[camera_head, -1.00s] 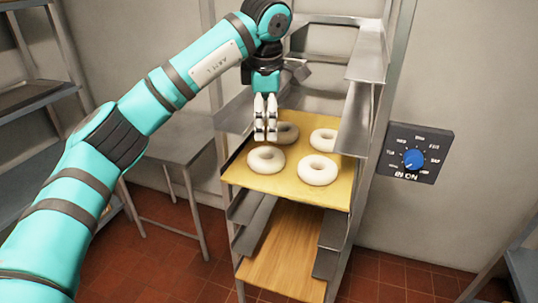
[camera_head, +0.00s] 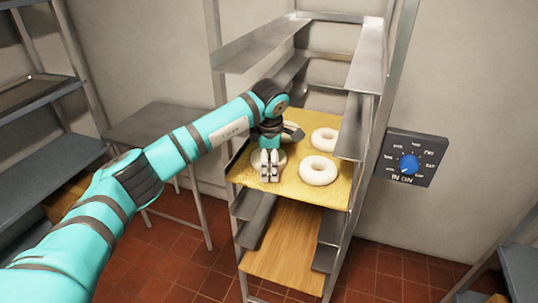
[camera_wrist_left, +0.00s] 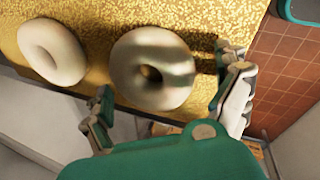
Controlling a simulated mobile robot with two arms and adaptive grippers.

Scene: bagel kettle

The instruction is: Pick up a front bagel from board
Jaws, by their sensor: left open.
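A golden-yellow board (camera_head: 292,190) lies on a shelf of the metal rack and bears several pale ring bagels. My left gripper (camera_head: 269,179) points down at the front left bagel (camera_head: 255,160) and hides much of it. The front right bagel (camera_head: 304,172) lies clear beside it. Two more lie behind: the back right bagel (camera_head: 325,133) and the back left bagel (camera_head: 291,127), partly covered by my arm. In the left wrist view, the open fingers (camera_wrist_left: 167,75) straddle one bagel (camera_wrist_left: 130,75), with a second bagel (camera_wrist_left: 50,50) to its left. My right gripper is not in view.
The rack's metal side rails (camera_head: 367,55) flank the board closely. A wooden board (camera_head: 285,245) lies on a lower level. A dial panel (camera_head: 411,158) is on the wall at right. A grey table (camera_head: 160,125) and shelving (camera_head: 40,95) stand at left.

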